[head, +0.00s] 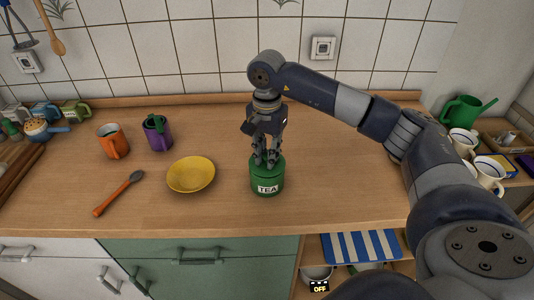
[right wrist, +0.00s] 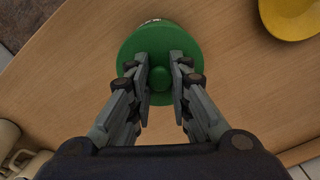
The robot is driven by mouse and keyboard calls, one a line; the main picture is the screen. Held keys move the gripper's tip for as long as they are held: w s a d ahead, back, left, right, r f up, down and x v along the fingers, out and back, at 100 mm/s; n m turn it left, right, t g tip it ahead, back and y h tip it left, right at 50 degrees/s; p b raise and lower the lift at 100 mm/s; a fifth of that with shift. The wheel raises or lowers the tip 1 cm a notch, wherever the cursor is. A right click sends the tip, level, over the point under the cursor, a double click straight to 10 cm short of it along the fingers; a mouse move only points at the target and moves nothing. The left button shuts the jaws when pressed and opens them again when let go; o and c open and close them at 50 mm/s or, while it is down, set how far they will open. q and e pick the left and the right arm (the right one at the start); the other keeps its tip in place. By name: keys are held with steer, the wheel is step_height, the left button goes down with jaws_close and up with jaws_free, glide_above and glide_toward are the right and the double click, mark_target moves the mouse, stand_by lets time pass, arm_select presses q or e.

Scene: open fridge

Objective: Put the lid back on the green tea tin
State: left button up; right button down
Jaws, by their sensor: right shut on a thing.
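The green tea tin (head: 267,186) stands upright on the wooden counter, its white TEA label facing the front. The round green lid (head: 276,163) is at the top of the tin, directly over its mouth; I cannot tell whether it is fully seated. In the right wrist view the lid (right wrist: 160,42) hides most of the tin. My right gripper (head: 267,163) points straight down and is shut on the lid, with its fingers on either side of the central knob (right wrist: 159,78). My left gripper is out of view.
A yellow bowl (head: 191,175) stands just left of the tin. Further left are an orange-handled spoon (head: 118,194), an orange mug (head: 112,142) and a purple mug (head: 158,134). A green watering can (head: 467,110) and white mugs (head: 489,174) are at the right. The counter behind the tin is clear.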

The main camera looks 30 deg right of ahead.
stand_by(0.6)
stand_by(0.3)
steer(key=c, duration=0.9)
jaws_free()
steer(key=shift+r, duration=0.1)
steer(key=shift+r+p, duration=2)
steer(key=shift+r, duration=1.4)
jaws_close()
